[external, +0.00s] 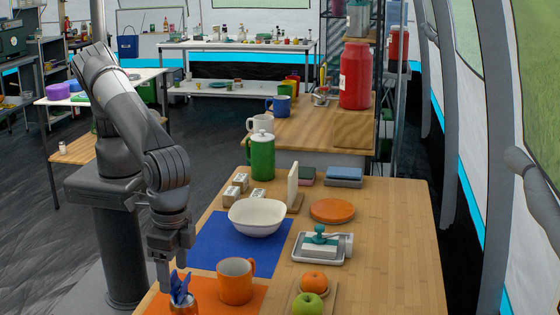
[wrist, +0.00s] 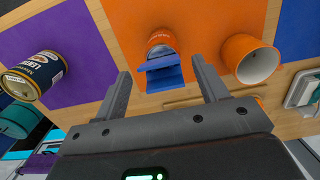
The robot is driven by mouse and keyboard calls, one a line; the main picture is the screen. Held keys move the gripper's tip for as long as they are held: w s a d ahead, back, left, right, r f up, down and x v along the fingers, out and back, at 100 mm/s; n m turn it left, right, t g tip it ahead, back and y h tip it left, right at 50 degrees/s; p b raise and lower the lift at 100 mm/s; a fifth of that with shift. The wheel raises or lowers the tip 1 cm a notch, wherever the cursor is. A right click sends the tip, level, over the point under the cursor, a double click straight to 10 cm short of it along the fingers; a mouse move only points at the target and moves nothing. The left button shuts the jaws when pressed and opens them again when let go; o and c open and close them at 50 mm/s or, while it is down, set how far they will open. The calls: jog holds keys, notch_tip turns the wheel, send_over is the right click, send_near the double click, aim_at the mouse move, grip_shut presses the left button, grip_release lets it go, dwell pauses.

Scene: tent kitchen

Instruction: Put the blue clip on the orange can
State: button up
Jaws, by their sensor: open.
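The blue clip (external: 180,286) stands up at the top of the orange can (external: 184,304) at the table's front left. In the wrist view the blue clip (wrist: 164,74) sits at the near side of the orange can's (wrist: 160,47) top and appears to touch it. My gripper (external: 175,258) is open just above the clip. In the wrist view my gripper's (wrist: 162,70) fingers are spread to either side of the clip and do not appear to touch it. The can's lower part is cut off by the external frame's edge.
An orange mug (external: 236,282) stands close to the right of the can on an orange mat (external: 256,299). A white bowl (external: 257,217) is behind on a blue mat (external: 209,250). A labelled tin (wrist: 37,77) stands at left in the wrist view.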

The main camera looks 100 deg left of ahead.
aim_at(178, 289)
notch_tip(178, 289, up, 10)
jog(key=w+a+r+h, duration=0.1)
jog(key=w+a+r, duration=0.25)
jog(key=a, duration=0.45)
jog(key=w+a+r, duration=0.3)
jog(key=a+r, duration=0.2)
jog(key=a, duration=0.2)
jog(key=s+a+r+n+t+h, duration=0.15)
jog(key=a+r, duration=0.25)
jog(key=a, duration=0.6)
jog(key=s+a+r+m+t, duration=0.15)
jog(key=a+r, duration=0.25)
jog(key=a, duration=0.6)
jog(key=s+a+r+t, duration=0.1)
jog(key=s+a, duration=1)
jog(key=a, duration=0.3)
jog(key=s+a+f+t+y, duration=0.2)
jog(key=s+a+f, duration=0.3)
jog(key=s+a, duration=0.3)
jog(key=s, duration=0.4)
jog(key=shift+s, duration=0.2)
jog(key=shift+o, duration=0.2)
jog(key=shift+f+y, duration=0.1)
jog(key=shift+y, duration=0.15)
